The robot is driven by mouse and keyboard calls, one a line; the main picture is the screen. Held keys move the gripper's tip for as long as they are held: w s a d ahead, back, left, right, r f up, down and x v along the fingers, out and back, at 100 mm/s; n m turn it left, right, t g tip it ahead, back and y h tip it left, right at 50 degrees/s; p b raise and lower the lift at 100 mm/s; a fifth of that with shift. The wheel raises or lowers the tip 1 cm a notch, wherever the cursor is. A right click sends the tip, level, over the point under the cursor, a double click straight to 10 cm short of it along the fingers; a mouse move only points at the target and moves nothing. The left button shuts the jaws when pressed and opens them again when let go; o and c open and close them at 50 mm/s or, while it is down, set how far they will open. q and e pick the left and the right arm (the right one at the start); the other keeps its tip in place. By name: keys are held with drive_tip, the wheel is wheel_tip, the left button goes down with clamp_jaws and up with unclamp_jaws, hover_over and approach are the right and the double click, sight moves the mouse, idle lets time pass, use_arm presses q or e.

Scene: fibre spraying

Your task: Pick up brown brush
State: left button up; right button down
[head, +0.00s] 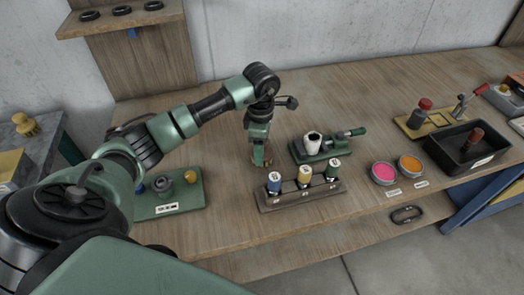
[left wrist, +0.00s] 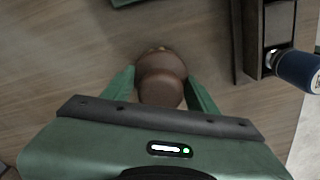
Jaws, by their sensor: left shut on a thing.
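The brown brush (left wrist: 160,78) shows in the left wrist view as a rounded brown handle between the two green fingers of my left gripper (left wrist: 160,90). The fingers are shut on it from both sides. Its bristles are mostly hidden under the handle. In the head view my left gripper (head: 262,152) points down over the middle of the table, behind the rack of spools, and largely covers the brush. I cannot tell whether the brush touches the tabletop. My right gripper is not in view.
A dark rack (head: 300,196) with blue, yellow and green spools stands just in front of the gripper. A green stand with a white spool (head: 313,140) is to its right. A green tray (head: 172,200) lies at the left. The wooden table (head: 205,240) is bare behind the gripper.

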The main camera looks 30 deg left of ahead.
use_arm(q)
drive_tip(key=shift+r, duration=0.15)
drive_tip(key=shift+r, duration=0.65)
wheel_tip(320, 180, up, 8)
drive_tip(key=shift+w+r+b, duration=0.1)
drive_tip(key=shift+b, duration=1.05)
wheel_tip(320, 180, up, 10)
drive_tip(key=p, duration=0.1)
drive_tip(key=shift+r, duration=0.1)
